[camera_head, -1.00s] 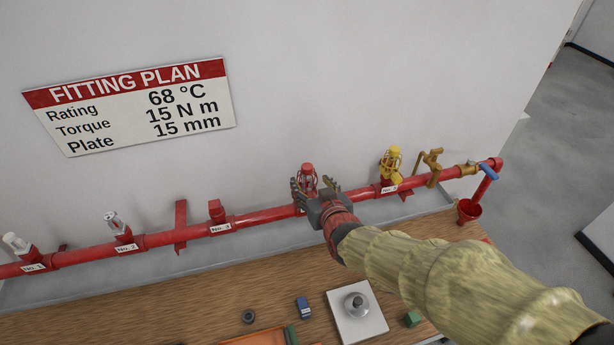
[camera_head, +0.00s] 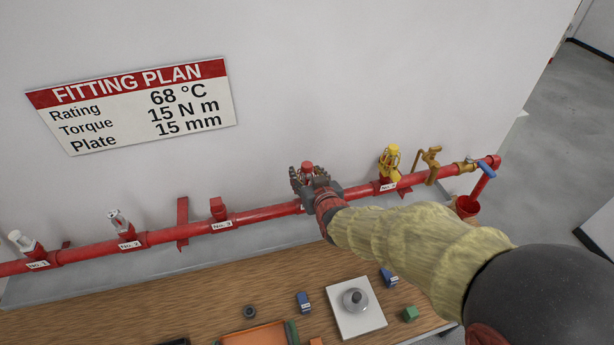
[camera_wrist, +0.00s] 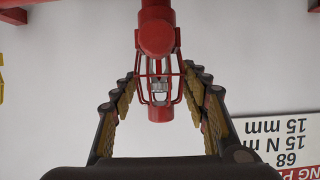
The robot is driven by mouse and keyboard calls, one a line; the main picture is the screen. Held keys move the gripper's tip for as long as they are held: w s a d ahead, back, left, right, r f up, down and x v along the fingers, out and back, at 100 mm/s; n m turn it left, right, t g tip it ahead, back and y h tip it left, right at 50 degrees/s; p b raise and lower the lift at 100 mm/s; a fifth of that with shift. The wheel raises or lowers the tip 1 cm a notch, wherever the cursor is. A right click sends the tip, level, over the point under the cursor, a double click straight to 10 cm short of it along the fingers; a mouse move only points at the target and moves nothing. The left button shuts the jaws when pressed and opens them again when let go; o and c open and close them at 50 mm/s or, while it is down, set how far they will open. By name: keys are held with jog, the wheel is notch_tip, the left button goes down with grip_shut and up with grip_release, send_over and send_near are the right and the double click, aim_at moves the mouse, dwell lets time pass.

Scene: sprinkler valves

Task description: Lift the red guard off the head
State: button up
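The red guard (camera_wrist: 178,88) is a wire cage around a silvery sprinkler head (camera_wrist: 160,88) on the red pipe. In the wrist view it stands between my two fingers. In the head view only the red top of the guard (camera_head: 307,167) shows above my gripper (camera_head: 308,177); the rest is hidden behind the fingers. My gripper (camera_wrist: 160,100) is open, with a finger on each side of the cage and a visible gap to it on both sides.
A yellow guarded head (camera_head: 389,160) stands to the right on the red pipe (camera_head: 265,213), beside brass fittings and a blue-handled valve (camera_head: 487,170). Below, a wooden bench (camera_head: 190,290) holds a white plate (camera_head: 345,320), an orange tray (camera_head: 255,335) and small blocks. A fitting plan sign (camera_head: 135,105) hangs on the wall.

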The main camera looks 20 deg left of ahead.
jog(key=c, duration=1)
grip_shut()
jog(key=shift+r, duration=0.1)
